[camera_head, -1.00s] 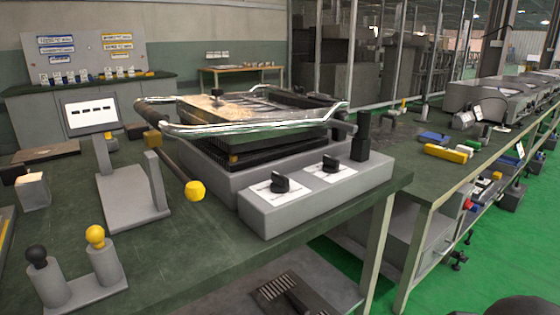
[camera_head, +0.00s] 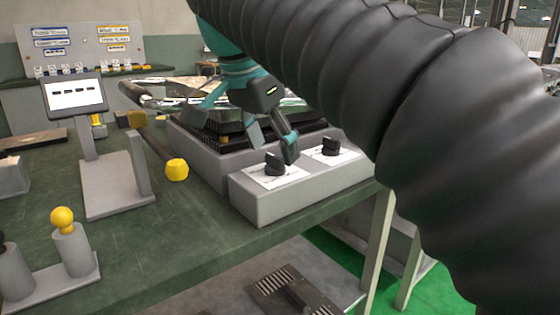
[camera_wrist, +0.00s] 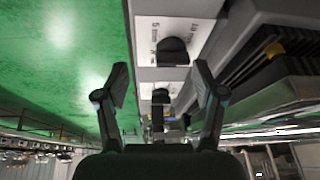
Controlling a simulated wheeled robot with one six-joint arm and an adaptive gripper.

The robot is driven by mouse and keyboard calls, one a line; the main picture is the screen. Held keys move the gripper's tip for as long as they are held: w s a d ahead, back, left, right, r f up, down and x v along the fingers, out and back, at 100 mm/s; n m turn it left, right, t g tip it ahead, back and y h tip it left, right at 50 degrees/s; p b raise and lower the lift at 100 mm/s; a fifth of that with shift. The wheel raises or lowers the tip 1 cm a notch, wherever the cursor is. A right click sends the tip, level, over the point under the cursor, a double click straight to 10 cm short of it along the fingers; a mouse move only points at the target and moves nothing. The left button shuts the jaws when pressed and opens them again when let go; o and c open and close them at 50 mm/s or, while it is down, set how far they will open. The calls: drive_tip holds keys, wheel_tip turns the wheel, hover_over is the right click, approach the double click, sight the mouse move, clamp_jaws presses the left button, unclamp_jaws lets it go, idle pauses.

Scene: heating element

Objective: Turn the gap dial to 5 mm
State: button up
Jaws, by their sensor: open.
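Two black dials stand on white cards on top of a grey control box (camera_head: 262,207). The left dial (camera_head: 274,166) and right dial (camera_head: 331,146) show in the head view. In the wrist view, the larger, nearer dial (camera_wrist: 173,50) sits just beyond the fingertips, with the smaller dial (camera_wrist: 160,97) further off. My gripper (camera_head: 272,148) is open above and close behind the left dial. It also shows open and empty in the wrist view (camera_wrist: 161,70).
The heating press (camera_head: 205,160) with its metal rails stands behind the box. A yellow-tipped lever (camera_head: 177,169) sticks out to the left. A display stand (camera_head: 75,94) and a yellow-knobbed post (camera_head: 62,219) stand further left. The table's front edge lies below the box.

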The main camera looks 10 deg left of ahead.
sight(273, 156)
drive_tip(key=s+a+h, duration=0.1)
drive_tip(key=s+a, duration=0.7)
drive_tip(key=a, duration=0.1)
drive_tip(key=shift+m, duration=0.4)
drive_tip(key=w+d, duration=0.2)
drive_tip(key=w, duration=0.1)
drive_tip(key=w+d+b, duration=0.1)
drive_tip(key=w+d, duration=0.4)
drive_tip(key=w, duration=0.1)
drive_tip(key=shift+w+d+f, duration=0.15)
drive_tip(key=shift+w+d, duration=0.15)
drive_tip(key=shift+d, duration=0.1)
drive_tip(key=shift+w+d+f+g+b, duration=0.2)
drive_tip(key=shift+w+f+g+b, duration=0.1)
drive_tip(key=shift+f+b, duration=0.35)
drive_tip(key=shift+b+x, duration=0.3)
drive_tip(key=shift+x, duration=0.5)
drive_tip(key=c, duration=1.1)
